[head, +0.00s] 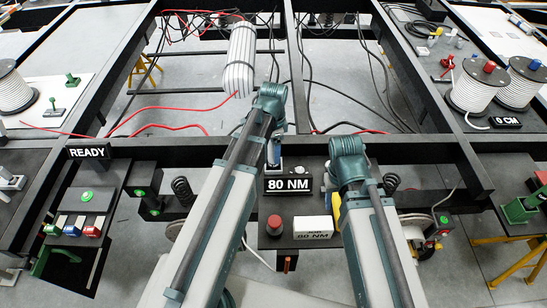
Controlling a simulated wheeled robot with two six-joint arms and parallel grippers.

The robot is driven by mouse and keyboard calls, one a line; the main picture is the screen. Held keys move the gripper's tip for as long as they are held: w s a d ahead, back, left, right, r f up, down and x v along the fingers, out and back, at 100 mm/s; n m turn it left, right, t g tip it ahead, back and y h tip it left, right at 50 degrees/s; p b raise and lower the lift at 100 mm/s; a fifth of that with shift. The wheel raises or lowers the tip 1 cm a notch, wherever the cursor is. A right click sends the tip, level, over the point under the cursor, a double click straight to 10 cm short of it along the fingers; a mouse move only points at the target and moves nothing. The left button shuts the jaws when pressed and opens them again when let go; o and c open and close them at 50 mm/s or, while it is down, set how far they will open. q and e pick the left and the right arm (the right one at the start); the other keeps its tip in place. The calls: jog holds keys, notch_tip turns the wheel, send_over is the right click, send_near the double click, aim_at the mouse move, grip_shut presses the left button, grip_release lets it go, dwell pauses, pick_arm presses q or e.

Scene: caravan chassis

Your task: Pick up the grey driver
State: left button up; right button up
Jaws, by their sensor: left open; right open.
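My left arm reaches forward to a teal joint and bends down behind it. My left gripper (274,152) is small in the head view, open, just above and behind the black "80 NM" sign (288,185). A small blue and pale upright piece (272,171) shows right below it; I cannot tell whether this is the grey driver or part of a stand. No grey driver can be made out clearly. My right arm ends at a teal joint right of the sign, and its gripper is hidden behind the arm.
A red button (274,224) and a white labelled block (313,227) sit on the dark plate before the sign. Black chassis beams cross the scene. A "READY" sign (88,151) stands over a switch panel at left. Cable reels (477,87) stand at right. Loose cables hang between beams.

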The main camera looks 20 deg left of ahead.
pick_arm(q)
jog(key=shift+r, duration=0.1)
grip_shut()
dwell(1.2)
